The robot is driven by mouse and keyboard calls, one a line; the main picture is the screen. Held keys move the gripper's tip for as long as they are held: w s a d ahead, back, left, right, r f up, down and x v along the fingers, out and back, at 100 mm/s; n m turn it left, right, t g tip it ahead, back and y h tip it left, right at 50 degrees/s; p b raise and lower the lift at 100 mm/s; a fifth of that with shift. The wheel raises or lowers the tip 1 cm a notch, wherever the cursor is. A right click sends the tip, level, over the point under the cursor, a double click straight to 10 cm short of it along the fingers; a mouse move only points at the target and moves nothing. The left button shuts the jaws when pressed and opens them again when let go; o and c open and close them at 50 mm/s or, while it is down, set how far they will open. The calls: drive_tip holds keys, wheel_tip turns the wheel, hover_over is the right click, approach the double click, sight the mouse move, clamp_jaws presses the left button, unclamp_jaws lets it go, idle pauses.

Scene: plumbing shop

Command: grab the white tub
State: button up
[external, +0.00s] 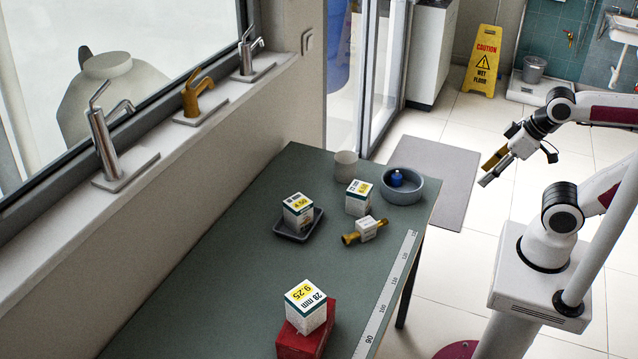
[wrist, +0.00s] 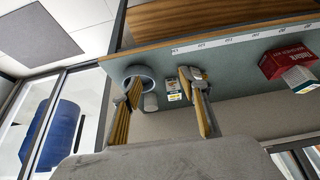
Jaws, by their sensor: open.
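The white tub (external: 345,165) is a small off-white round pot standing at the far end of the green table, left of the grey-blue bowl. In the wrist view the tub (wrist: 151,102) shows small between my fingers, just below the bowl. My gripper (external: 489,170) is open and empty, up in the air to the right of the table and well apart from the tub. In the wrist view its two fingers (wrist: 160,80) stand wide apart.
Near the tub are a white box (external: 358,198), the bowl (external: 403,186) with a blue item in it, and a brass fitting with a white label (external: 366,230). A dark tray (external: 299,226) holds another box. A red block (external: 304,342) with a box stands nearer. Bare table lies between.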

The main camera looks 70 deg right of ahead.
drive_tip(key=o, duration=0.9)
drive_tip(key=shift+c, duration=0.2)
drive_tip(key=shift+w, duration=0.1)
drive_tip(key=w+d+f+t, duration=0.1)
drive_tip(key=w+d+t, duration=0.15)
drive_tip(key=w, duration=0.85)
drive_tip(key=w+d+f+t+h, duration=0.15)
drive_tip(key=w+d, duration=0.25)
drive_tip(key=w, duration=0.7)
drive_tip(key=w+d+f+t, duration=0.1)
drive_tip(key=w+d+t, duration=0.15)
drive_tip(key=w, duration=0.85)
drive_tip(key=w+d+f+t+y, duration=0.1)
drive_tip(key=w+d+f+t, duration=0.1)
drive_tip(key=w+f, duration=0.4)
drive_tip(key=shift+w+d+f, duration=0.4)
drive_tip(key=shift+w+d, duration=0.1)
drive_tip(key=shift+w, duration=0.4)
drive_tip(key=shift+t+y, duration=0.25)
